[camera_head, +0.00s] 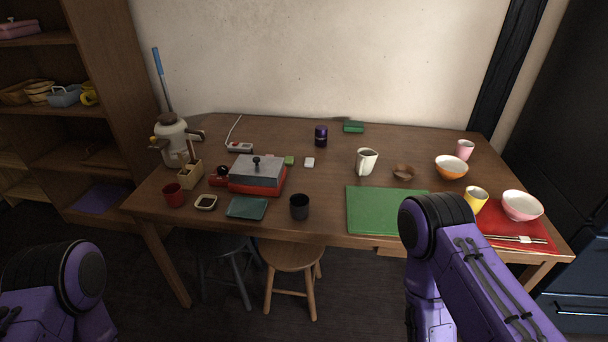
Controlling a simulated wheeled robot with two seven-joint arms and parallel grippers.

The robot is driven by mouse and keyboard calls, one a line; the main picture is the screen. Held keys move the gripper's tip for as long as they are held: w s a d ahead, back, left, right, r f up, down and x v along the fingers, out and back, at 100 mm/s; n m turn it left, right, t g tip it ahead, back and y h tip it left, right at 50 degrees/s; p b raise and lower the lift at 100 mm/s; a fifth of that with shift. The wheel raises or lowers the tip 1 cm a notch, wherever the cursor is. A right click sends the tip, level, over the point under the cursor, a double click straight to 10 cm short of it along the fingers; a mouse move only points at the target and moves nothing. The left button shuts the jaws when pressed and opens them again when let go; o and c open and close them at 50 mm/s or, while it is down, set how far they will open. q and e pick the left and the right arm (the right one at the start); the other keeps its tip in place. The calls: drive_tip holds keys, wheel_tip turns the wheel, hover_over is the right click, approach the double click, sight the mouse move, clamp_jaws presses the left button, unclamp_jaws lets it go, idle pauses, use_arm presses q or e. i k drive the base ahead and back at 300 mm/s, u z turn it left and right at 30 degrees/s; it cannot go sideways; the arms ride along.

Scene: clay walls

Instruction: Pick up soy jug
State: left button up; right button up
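A cream-coloured jug (366,162), the only jug-like pitcher I see and probably the soy jug, stands upright at the back middle of the wooden table (325,194). Nothing touches it. My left arm shows at the lower left, in front of the table and far from the jug.
A purple-black canister (321,136) stands behind left. A red-grey box (257,176) and black cup (299,207) are left. Two stools (290,255) stand below the front edge.

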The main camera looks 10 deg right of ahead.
sight(366, 157)
drive_tip(key=u, duration=0.7)
drive_tip(key=i, duration=0.7)
drive_tip(key=z, duration=0.45)
